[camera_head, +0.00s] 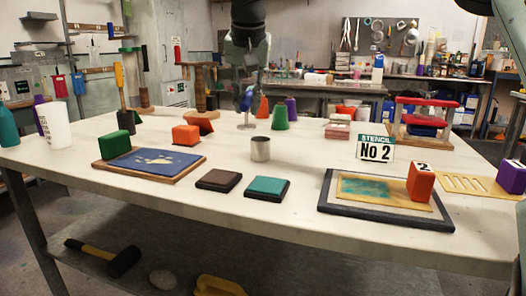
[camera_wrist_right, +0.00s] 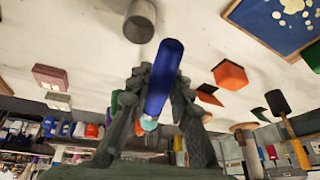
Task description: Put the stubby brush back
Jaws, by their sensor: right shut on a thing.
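My right gripper (camera_head: 246,100) hangs over the back middle of the white table (camera_head: 300,165). It is shut on a short, thick blue brush (camera_head: 247,97). In the right wrist view, the blue brush (camera_wrist_right: 166,72) lies between the fingers of the right gripper (camera_wrist_right: 160,88), with a pale blue part (camera_wrist_right: 148,123) at its far end. Its bristles cannot be made out. A grey metal cup (camera_head: 260,150) stands in front of the gripper and also shows in the right wrist view (camera_wrist_right: 140,21). My left gripper is not in view.
Dark (camera_head: 218,180) and teal (camera_head: 267,188) pads lie in front of the cup. A blue printed board (camera_head: 155,163) lies left, a framed stencil (camera_head: 385,205) right. The front edge is clear.

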